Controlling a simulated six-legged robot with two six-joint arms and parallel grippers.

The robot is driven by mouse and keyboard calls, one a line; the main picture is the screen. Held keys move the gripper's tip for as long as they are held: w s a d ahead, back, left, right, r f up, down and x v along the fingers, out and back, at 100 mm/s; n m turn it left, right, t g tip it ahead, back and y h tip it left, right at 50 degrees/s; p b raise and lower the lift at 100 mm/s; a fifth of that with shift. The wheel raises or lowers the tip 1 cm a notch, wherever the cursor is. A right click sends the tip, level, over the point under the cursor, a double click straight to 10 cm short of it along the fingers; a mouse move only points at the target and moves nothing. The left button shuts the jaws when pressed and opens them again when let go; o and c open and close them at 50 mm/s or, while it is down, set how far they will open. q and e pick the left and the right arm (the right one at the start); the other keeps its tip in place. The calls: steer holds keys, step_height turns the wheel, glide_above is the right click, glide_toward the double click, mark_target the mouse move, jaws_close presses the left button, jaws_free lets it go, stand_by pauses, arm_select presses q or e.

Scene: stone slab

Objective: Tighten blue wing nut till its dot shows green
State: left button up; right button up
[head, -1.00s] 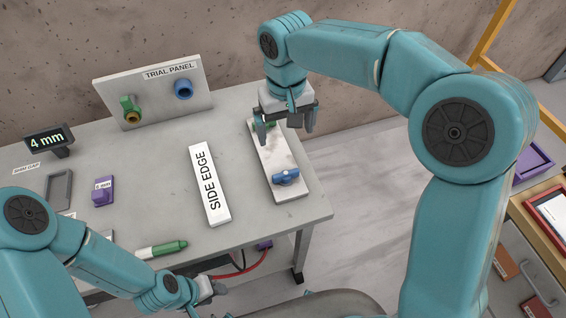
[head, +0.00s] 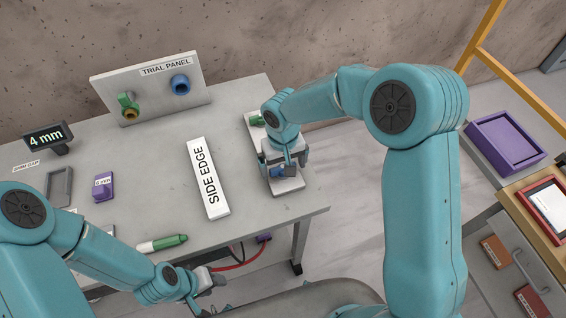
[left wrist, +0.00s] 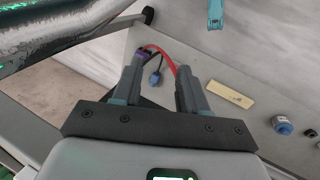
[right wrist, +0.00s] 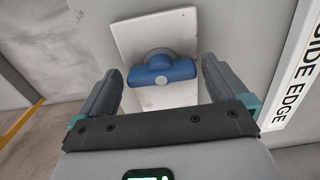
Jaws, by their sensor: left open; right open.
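The blue wing nut (right wrist: 165,72) sits on a pale plate (right wrist: 133,38) in the right wrist view, its wings lying roughly across the picture. In the head view the wing nut (head: 277,171) is partly hidden by my right gripper (head: 283,176). The right gripper (right wrist: 160,82) is open, with one finger on each side of the wing nut and a gap visible on both sides. I cannot make out a coloured dot on the nut. My left gripper (left wrist: 157,82) is open and empty, low at the table's front edge, away from the plate.
A green wing nut (head: 256,120) is at the plate's far end. The SIDE EDGE strip (head: 208,178) lies left of the plate. The trial panel (head: 150,88) stands behind. A red cable (left wrist: 165,55) hangs beyond my left fingers.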

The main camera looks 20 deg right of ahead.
steer(key=shift+s+a, duration=0.1)
steer(key=shift+s, duration=0.05)
steer(key=shift+c, duration=0.3)
steer(key=c, duration=0.9)
